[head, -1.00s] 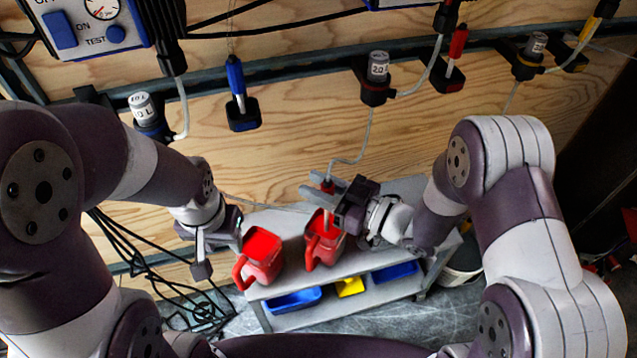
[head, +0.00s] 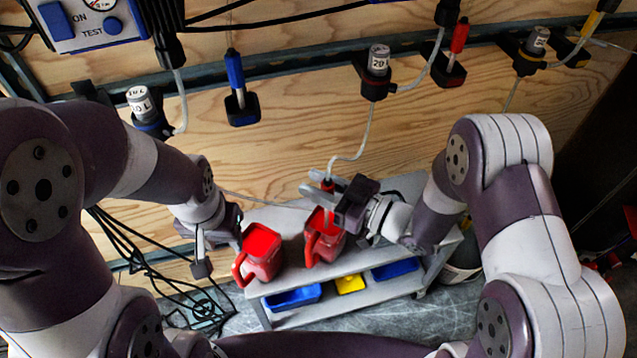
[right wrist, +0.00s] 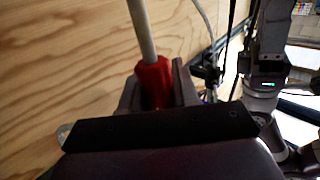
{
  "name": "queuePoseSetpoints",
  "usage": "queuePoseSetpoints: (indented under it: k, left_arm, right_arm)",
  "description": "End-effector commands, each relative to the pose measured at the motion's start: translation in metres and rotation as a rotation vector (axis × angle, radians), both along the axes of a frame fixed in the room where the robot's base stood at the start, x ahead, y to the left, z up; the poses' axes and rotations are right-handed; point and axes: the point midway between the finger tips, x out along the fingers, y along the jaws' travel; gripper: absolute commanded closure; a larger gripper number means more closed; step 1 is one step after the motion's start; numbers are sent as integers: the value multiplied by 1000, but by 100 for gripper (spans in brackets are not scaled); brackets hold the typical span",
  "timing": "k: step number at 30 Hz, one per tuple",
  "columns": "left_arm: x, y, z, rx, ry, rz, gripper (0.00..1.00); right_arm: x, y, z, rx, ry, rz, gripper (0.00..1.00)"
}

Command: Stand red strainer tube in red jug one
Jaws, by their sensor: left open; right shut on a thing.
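The red strainer tube (head: 328,186) hangs on a pale hose, which rises from its top. My right gripper (head: 318,188) is shut on its red upper part, also seen in the right wrist view (right wrist: 153,82). The tube points down over the right-hand red jug (head: 322,250), and its lower end appears to be inside the mouth; the jug wall hides the tip. A second red jug (head: 262,255) stands to the left on the same cart. My left gripper (head: 218,245) is open beside that left jug; I cannot tell whether it touches.
The grey cart (head: 370,240) has a lower shelf with blue bins (head: 292,298) and a yellow bin (head: 350,284). Hoses, a blue tube (head: 236,85) and another red tube (head: 459,40) hang along the wooden wall. Black cables lie on the floor at left.

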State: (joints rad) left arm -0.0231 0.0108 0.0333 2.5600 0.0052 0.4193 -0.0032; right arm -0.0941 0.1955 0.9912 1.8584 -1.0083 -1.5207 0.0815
Motion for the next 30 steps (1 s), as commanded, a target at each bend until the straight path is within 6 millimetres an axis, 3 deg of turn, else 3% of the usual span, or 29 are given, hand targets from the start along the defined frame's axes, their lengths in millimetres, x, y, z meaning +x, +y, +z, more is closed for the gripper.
queuePoseSetpoints:
  k: [20,21,23,24,30]
  left_arm:
    - [0,0,-8,0,0,0,57]
    - [0,0,-8,0,0,0,57]
    - [0,0,-7,0,0,0,57]
    - [0,0,-7,0,0,0,57]
    - [0,0,-7,0,0,0,57]
  right_arm:
    - [0,0,-11,1,0,0,100]
    - [0,0,-10,1,0,0,64]
    - [0,0,-10,1,0,0,44]
    - [0,0,-10,0,0,0,40]
    - [0,0,-10,-1,0,0,40]
